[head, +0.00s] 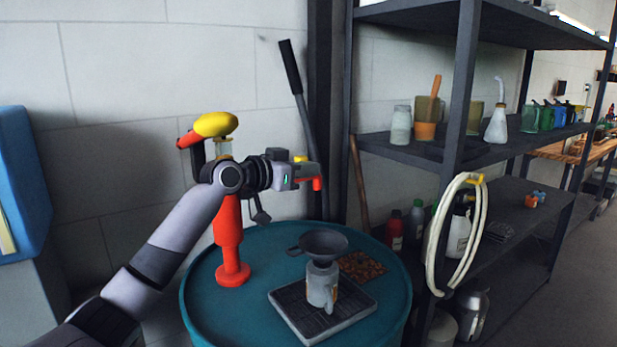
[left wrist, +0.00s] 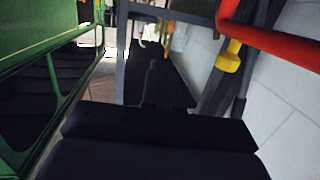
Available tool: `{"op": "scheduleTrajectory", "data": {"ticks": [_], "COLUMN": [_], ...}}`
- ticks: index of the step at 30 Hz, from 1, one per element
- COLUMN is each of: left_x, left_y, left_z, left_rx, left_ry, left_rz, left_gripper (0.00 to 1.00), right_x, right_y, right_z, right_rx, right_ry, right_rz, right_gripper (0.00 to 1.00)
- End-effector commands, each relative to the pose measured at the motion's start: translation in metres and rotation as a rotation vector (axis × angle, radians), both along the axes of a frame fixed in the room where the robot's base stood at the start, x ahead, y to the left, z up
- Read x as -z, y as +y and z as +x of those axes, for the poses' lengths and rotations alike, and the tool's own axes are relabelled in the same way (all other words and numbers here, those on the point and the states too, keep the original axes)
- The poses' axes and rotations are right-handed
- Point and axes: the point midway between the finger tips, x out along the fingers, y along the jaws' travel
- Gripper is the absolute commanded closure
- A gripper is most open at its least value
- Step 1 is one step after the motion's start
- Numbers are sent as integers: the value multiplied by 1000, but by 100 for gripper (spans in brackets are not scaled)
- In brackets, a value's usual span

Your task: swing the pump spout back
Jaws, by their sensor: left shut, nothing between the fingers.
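The red pump (head: 229,222) stands upright on the teal drum, with a yellow top (head: 216,124). My left arm crosses in front of it and hides part of its upper body. My left gripper (head: 307,173) is shut and empty, right of the pump body and above the drum. A red piece with a downturned end (head: 318,184), which looks like the spout, shows at the gripper's tip. I cannot tell whether they touch. In the left wrist view a red bar (left wrist: 275,40) crosses the upper right, above the dark fingers. My right gripper is not in view.
On the drum top (head: 205,295) a grey funnel (head: 323,243) sits over a small pot on a dark tray (head: 365,302). A black-handled lever (head: 291,66) rises behind my gripper. A dark shelf rack (head: 464,90) with a hanging white hose (head: 432,250) stands right.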

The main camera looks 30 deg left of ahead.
Motion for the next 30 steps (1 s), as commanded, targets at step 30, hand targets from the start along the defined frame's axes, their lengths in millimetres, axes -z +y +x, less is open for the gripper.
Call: {"op": "scheduleTrajectory", "data": {"ticks": [30], "left_x": [-8], "left_y": [-34], "left_z": [-47], "left_rx": [-1], "left_ry": [-1], "left_rz": [0], "left_gripper": [100], "right_x": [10], "right_y": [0], "right_z": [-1], "right_rx": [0], "right_ry": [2], "right_rz": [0], "right_gripper": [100]}}
